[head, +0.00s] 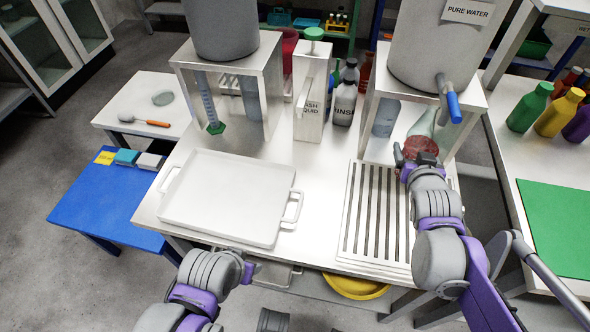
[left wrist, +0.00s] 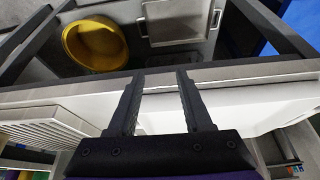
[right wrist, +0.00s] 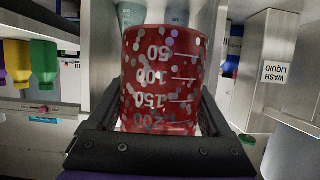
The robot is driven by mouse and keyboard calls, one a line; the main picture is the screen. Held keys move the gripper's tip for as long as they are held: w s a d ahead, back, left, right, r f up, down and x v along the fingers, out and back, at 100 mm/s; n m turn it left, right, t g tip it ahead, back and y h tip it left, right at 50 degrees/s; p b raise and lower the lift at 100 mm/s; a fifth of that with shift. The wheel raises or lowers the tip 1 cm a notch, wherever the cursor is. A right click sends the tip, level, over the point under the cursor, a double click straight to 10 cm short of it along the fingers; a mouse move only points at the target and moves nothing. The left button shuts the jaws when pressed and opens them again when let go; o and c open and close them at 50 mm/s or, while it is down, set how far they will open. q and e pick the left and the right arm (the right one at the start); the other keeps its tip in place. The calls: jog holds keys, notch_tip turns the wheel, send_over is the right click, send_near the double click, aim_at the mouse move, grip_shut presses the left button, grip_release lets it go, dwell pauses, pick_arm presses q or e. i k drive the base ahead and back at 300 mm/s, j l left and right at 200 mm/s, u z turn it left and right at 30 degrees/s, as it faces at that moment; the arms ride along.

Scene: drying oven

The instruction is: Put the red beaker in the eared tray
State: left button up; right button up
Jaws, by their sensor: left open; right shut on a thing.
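The red beaker (head: 421,146), speckled and with white volume marks, is held by my right gripper (head: 418,162) beneath the pure-water tank's tap. In the right wrist view the beaker (right wrist: 165,75) fills the space between the two fingers, its numbers upside down. My right gripper is shut on it, above the slatted rack's far end. The eared tray (head: 228,192) is white, with a handle on each side, and lies empty on the table left of the rack. My left gripper (head: 250,270) is below the tray near the table's front edge. In the left wrist view its fingers (left wrist: 161,85) are apart and empty.
The slatted rack (head: 375,210) lies right of the tray. The pure-water tank (head: 425,45) stands on a metal stand, its blue-handled tap (head: 453,105) close to the beaker. The wash-liquid dispenser (head: 312,90) and rinse bottle (head: 344,103) stand behind. A yellow basin (head: 355,287) is below the table.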

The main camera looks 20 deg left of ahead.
aim_at(216, 203)
jog(key=k+j, duration=0.1)
jog(key=j, duration=0.5)
jog(key=k+j, duration=0.1)
jog(key=j, duration=0.45)
jog(key=k+j, duration=0.1)
jog(key=j, duration=0.5)
jog(key=k+j, duration=0.1)
jog(key=j, duration=0.5)
